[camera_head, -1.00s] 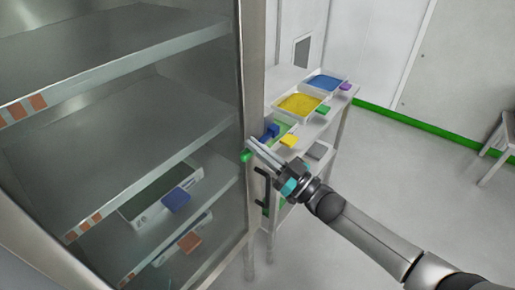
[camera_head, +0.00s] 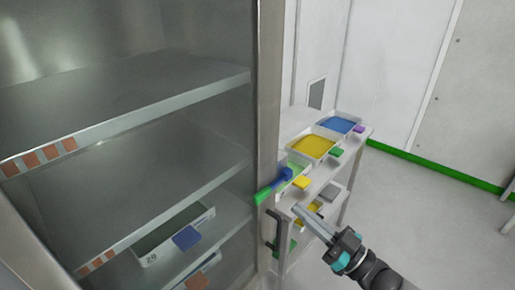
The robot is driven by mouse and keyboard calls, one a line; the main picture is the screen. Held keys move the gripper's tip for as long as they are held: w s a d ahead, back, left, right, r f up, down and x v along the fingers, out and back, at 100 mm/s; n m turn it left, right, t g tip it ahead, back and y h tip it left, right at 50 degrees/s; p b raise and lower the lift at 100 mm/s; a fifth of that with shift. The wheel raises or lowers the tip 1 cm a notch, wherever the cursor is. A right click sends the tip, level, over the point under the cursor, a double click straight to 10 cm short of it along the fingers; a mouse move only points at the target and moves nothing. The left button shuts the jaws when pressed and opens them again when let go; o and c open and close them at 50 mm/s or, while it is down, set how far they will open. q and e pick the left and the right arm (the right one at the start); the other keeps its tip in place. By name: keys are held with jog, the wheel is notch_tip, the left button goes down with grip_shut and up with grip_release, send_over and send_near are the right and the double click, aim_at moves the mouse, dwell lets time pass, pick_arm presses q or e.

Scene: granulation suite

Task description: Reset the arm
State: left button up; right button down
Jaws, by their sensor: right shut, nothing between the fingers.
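My right gripper (camera_head: 297,210) comes in from the lower right, its two long fingers together with nothing between them. Its tips point up and left, in front of the side table's near edge. My left gripper is not in the picture.
The steel cabinet (camera_head: 268,100) with shelves fills the left side. A white trolley table (camera_head: 325,170) beside it holds a yellow-filled tray (camera_head: 312,147), a blue-filled tray (camera_head: 338,122) and small coloured blocks. A blue and green item (camera_head: 272,186) lies near the cabinet edge. Open floor (camera_head: 430,200) is at right.

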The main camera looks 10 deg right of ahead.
jog(key=s+d+f+m+g+h+b, duration=0.25)
jog(key=f+h, duration=0.35)
jog(key=f, duration=1.1)
jog(key=s+d+f+m+g+h+b, duration=0.1)
jog(key=s+d+f+m+g+h, duration=0.25)
jog(key=f, duration=1.25)
jog(key=s+f+g+h+b, duration=0.2)
jog(key=s+f+g+h, duration=0.15)
jog(key=s+f, duration=1)
jog(key=s+a+f+g, duration=0.1)
jog(key=s+f+g, duration=0.1)
jog(key=s, duration=0.4)
jog(key=s+a+f+g+b, duration=0.1)
jog(key=s+a+f+g, duration=0.1)
jog(key=s+f, duration=0.2)
jog(key=s+a+f+g, duration=0.2)
jog(key=s+f, duration=0.1)
jog(key=s, duration=0.6)
jog(key=shift+a+g, duration=0.25)
jog(key=shift+g, duration=0.1)
jog(key=shift+w+n, duration=0.15)
jog(key=shift+n, duration=0.15)
